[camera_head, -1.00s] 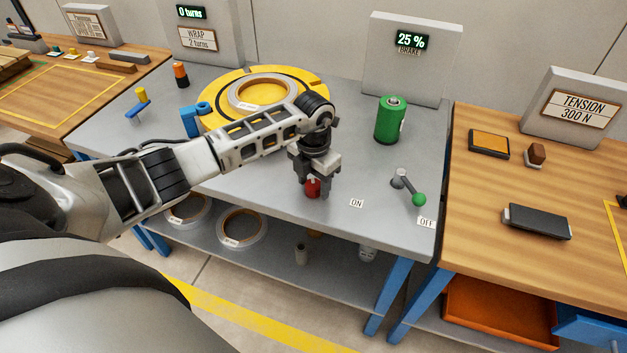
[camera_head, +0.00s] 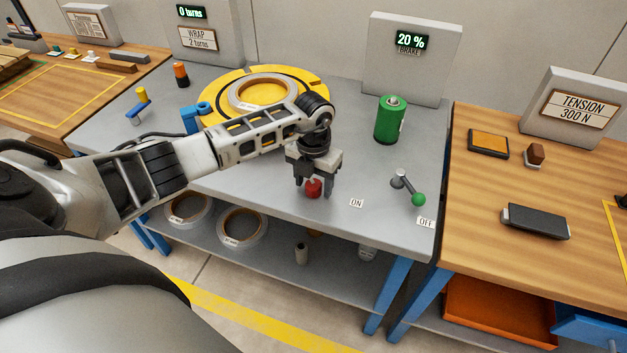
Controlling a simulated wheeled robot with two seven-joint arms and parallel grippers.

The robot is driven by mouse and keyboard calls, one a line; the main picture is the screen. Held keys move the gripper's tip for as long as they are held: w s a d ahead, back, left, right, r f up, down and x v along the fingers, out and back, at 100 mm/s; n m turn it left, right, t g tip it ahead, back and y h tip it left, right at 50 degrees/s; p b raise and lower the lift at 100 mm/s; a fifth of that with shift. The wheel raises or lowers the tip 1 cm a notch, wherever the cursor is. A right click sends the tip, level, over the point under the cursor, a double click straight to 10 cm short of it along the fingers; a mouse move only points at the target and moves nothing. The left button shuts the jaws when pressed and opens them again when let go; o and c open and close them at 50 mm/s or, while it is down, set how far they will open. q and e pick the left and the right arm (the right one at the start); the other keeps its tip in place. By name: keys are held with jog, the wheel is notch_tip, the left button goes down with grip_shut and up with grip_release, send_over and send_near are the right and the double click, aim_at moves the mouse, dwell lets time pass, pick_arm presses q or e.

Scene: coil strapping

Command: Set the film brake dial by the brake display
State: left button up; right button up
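The brake display (camera_head: 411,41) on the grey panel at the back reads 20 %. My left gripper (camera_head: 314,190) points down over the front of the grey table, with its fingers on either side of a red knob (camera_head: 314,187), which seems to be the film brake dial. The fingers look closed about the knob, and most of it is hidden between them. My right gripper is not in view.
A green cylinder (camera_head: 390,120) stands behind a lever with a green ball (camera_head: 417,199), between ON and OFF labels. A yellow turntable (camera_head: 305,80) with a tape roll (camera_head: 262,92) lies behind my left arm. A wooden table (camera_head: 490,215) adjoins at right.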

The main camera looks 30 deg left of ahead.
pick_arm(q)
notch_tip(320, 180, up, 16)
jog(key=shift+b, duration=0.4)
dwell(0.3)
dwell(0.4)
